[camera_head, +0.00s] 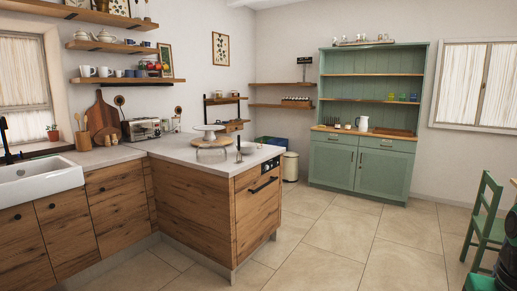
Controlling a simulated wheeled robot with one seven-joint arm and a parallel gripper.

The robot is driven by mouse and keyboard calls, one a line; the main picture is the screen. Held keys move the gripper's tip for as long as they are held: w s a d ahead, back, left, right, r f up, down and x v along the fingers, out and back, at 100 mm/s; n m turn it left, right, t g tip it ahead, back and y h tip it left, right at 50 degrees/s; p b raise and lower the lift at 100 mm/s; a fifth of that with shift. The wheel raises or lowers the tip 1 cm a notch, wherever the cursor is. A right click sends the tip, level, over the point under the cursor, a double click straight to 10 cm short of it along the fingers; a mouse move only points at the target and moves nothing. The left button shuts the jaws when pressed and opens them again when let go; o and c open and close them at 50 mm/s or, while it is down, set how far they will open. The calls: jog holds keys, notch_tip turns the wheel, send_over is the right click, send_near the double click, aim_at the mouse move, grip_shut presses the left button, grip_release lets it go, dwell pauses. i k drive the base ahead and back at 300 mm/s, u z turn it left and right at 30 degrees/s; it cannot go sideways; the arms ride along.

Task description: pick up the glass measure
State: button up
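I cannot pick out a glass measure for certain in the head view. Small coloured glass-like vessels (402,97) stand on a shelf of the green hutch (372,60), too small to tell their kind. A white jug (362,124) stands on the hutch's wooden counter, with small items to its left that I cannot make out. My gripper is not in view.
A wood-fronted counter (190,205) with a pale top juts into the room, bearing a cake stand (210,131) and a toaster (142,129). A white sink (38,183) is at left. A green chair (487,215) stands at right. The tiled floor (345,235) between is clear.

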aim_at(257, 140)
jog(key=i, duration=3.15)
jog(key=z, duration=0.35)
jog(key=i, duration=1.5)
jog(key=z, duration=0.1)
